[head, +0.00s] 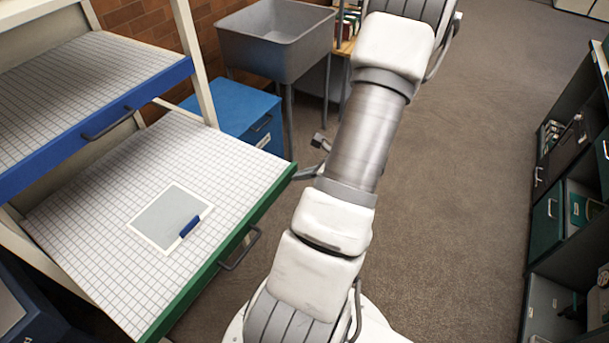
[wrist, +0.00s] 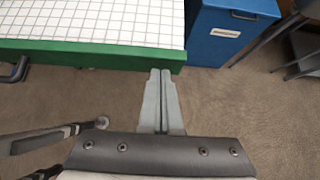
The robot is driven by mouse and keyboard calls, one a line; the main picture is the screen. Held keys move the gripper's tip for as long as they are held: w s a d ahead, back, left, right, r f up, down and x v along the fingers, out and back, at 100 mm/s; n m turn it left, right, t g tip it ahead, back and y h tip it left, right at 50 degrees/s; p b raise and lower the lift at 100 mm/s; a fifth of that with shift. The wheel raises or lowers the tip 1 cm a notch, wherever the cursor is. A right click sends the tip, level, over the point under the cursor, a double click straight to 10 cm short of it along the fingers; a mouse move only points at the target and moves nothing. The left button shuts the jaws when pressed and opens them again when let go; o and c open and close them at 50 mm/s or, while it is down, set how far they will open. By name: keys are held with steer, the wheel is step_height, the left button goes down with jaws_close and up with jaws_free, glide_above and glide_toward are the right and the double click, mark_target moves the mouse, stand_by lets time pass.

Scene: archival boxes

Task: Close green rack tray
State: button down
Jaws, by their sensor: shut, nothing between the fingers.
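The green rack tray has a white grid surface and a green front (head: 200,281) with a dark handle (head: 240,249). In the head view it stands pulled out past the rack's upright. A white-framed panel with a blue marker (head: 190,227) lies on it. In the wrist view its green front edge (wrist: 90,53) runs across the upper left, with part of the handle at the far left. My gripper (wrist: 162,72) is shut and empty, its fingertips by the right end of that edge. I cannot tell whether they touch it. In the head view my arm mostly hides the gripper.
A blue-fronted tray (head: 100,120) sits above on the same rack. A blue cabinet (head: 235,112) and a grey sink (head: 275,45) stand beyond the tray's far end. Dark shelves (head: 570,200) line the right side. The carpet between is clear.

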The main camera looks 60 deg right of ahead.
mark_target(206, 133)
steer(key=w+b, duration=0.1)
steer(key=w, duration=0.9)
steer(key=w+b, duration=0.1)
steer(key=w, duration=1)
steer(key=w+a+b, duration=0.1)
steer(key=w, duration=1)
steer(key=shift+w+a, duration=0.1)
steer(key=shift+w+r, duration=0.15)
steer(key=shift+w, duration=0.1)
steer(key=shift+w+r, duration=0.1)
